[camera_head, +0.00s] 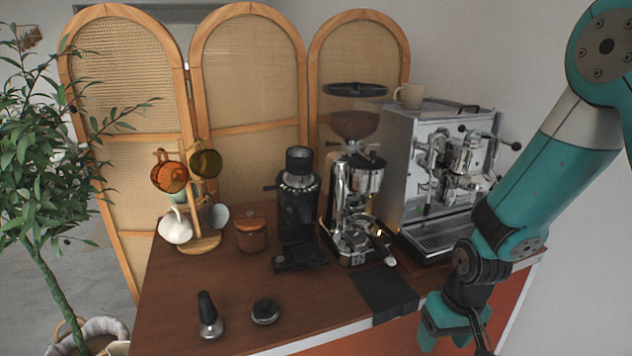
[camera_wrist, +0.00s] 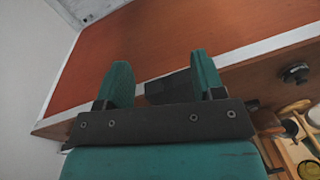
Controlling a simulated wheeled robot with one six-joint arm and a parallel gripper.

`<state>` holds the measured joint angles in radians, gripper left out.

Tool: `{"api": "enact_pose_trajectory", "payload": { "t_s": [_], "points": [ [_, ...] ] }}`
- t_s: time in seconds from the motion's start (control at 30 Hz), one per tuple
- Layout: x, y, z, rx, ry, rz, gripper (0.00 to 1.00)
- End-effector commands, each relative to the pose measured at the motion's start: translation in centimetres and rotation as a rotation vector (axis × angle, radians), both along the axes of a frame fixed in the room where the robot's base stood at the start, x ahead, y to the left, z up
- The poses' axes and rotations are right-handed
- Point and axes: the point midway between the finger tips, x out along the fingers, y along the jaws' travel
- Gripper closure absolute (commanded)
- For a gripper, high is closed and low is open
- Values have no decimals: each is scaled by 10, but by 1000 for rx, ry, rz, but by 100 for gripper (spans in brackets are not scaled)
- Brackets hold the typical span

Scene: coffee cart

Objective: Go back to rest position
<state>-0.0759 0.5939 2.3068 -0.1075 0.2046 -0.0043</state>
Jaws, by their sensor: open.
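My gripper (camera_head: 450,325) is at the lower right of the head view, in front of the cart's front edge, below the espresso machine. In the wrist view my gripper (camera_wrist: 160,85) shows two teal fingers spread apart with nothing between them. Behind the fingers is the cart's orange-red panel (camera_wrist: 150,40) with a white edge strip. My teal arm comes down from the upper right of the head view, in front of the right end of the cart.
The wooden counter (camera_head: 190,285) holds an espresso machine (camera_head: 400,160), a chrome grinder (camera_head: 345,220), a black grinder (camera_head: 297,205), a mug tree (camera_head: 205,240), a tamper (camera_head: 209,318) and a round black tool (camera_head: 265,311). A black mat (camera_head: 385,292) hangs over the front edge. A plant (camera_head: 40,170) stands left.

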Motion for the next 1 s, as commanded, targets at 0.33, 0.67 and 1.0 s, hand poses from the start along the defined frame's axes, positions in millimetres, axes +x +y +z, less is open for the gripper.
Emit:
{"api": "enact_pose_trajectory", "payload": {
  "t_s": [0.33, 0.67, 1.0],
  "points": [
    [-93, 79, 159, 195, -70, 305, 38],
    [-167, 93, 206, 243, -95, 500, 38],
    [-169, 93, 207, 244, -93, 507, 38]
  ]
}}
